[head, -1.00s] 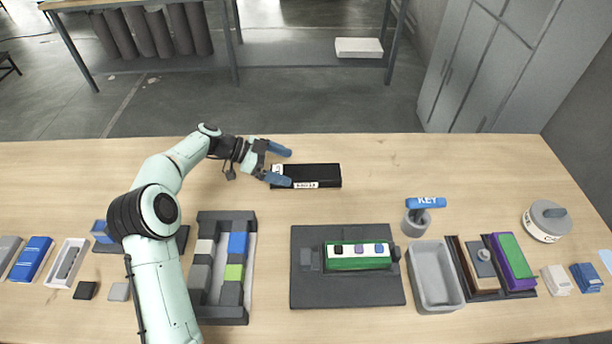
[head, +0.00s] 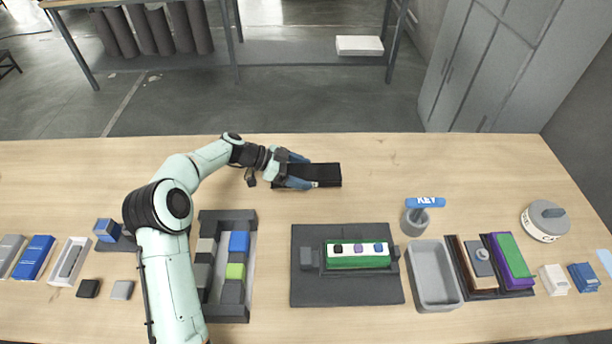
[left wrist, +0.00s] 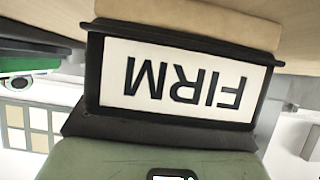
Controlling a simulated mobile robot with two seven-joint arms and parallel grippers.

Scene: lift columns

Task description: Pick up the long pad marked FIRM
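A long black pad (head: 325,174) lies near the far edge of the table, left of centre. A white label shows in part on its near side in the head view. In the left wrist view a white label reading FIRM (left wrist: 185,80) in a black frame fills the middle, upside down. My left gripper (head: 303,171) is at the pad's left end. Its blue fingers are apart, one on the far side and one on the near side, and hide that end. Whether they touch it I cannot tell. My right gripper is not in view.
A dark tray of blocks (head: 250,222), a dark plate with a green device (head: 350,262), a grey bin (head: 434,285) and a stand with a blue KEY tag (head: 425,202) stand nearer me. The table right of the pad is clear.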

